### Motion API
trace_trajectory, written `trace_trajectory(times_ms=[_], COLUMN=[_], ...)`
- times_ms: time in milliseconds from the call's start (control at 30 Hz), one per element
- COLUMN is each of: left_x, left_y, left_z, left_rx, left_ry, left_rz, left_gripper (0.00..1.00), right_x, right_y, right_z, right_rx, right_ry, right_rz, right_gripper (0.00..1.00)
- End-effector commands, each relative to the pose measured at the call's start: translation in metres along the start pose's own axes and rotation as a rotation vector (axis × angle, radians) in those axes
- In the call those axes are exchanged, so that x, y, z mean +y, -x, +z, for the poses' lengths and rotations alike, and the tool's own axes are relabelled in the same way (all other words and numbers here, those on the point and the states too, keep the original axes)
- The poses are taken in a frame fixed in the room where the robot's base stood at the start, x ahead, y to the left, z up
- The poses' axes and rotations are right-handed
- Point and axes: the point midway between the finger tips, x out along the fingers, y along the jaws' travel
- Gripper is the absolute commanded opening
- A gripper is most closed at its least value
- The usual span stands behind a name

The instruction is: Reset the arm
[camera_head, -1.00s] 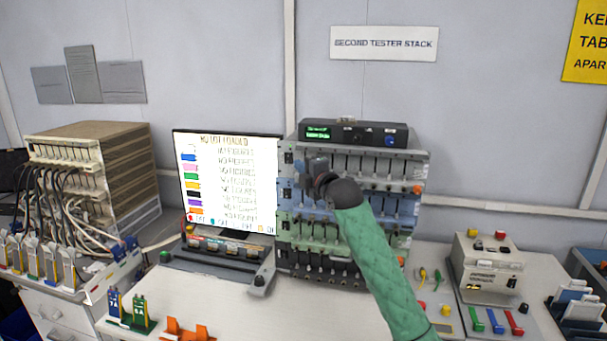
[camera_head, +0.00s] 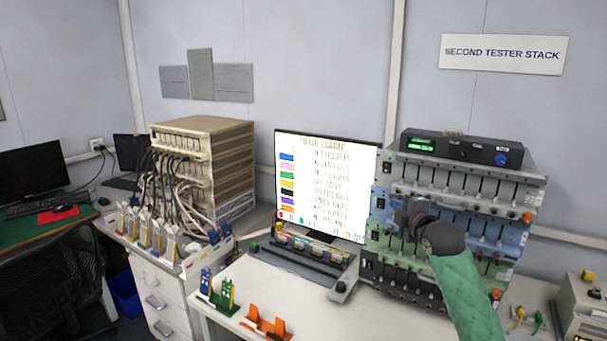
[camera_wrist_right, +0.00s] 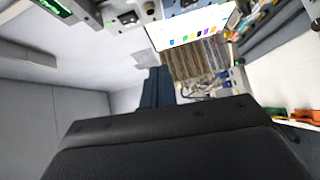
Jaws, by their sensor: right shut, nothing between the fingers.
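My right arm, in a green sleeve, comes in from the lower right of the head view. Its dark right gripper (camera_head: 408,215) is in front of the left part of the tester stack (camera_head: 450,205). In the right wrist view the gripper's dark fingers (camera_wrist_right: 157,88) are together with nothing between them. I cannot tell from the head view whether the gripper touches the stack. My left gripper is not in view.
A lit monitor (camera_head: 325,185) stands left of the stack. A cabled rack (camera_head: 215,165) stands further left. Blue and green holders (camera_head: 217,292) and orange stands (camera_head: 265,322) are on the white bench (camera_head: 300,300). A chair (camera_head: 55,270) is at the lower left.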

Motion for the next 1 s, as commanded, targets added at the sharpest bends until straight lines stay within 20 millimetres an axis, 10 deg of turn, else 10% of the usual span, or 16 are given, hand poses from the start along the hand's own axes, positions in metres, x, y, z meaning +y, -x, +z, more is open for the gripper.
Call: trace_trajectory(times_ms=[500,1000], left_x=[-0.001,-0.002], left_y=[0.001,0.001], left_z=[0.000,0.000], left_rx=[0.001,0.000], left_ry=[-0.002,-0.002], left_rz=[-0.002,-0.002], left_gripper=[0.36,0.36], right_x=[-0.235,-0.387], right_y=[0.112,0.282], right_z=[-0.051,-0.097], right_rx=[-0.163,-0.521], right_ry=[-0.504,-0.957], right_rz=[-0.407,-0.713], right_gripper=[0.00,0.00])
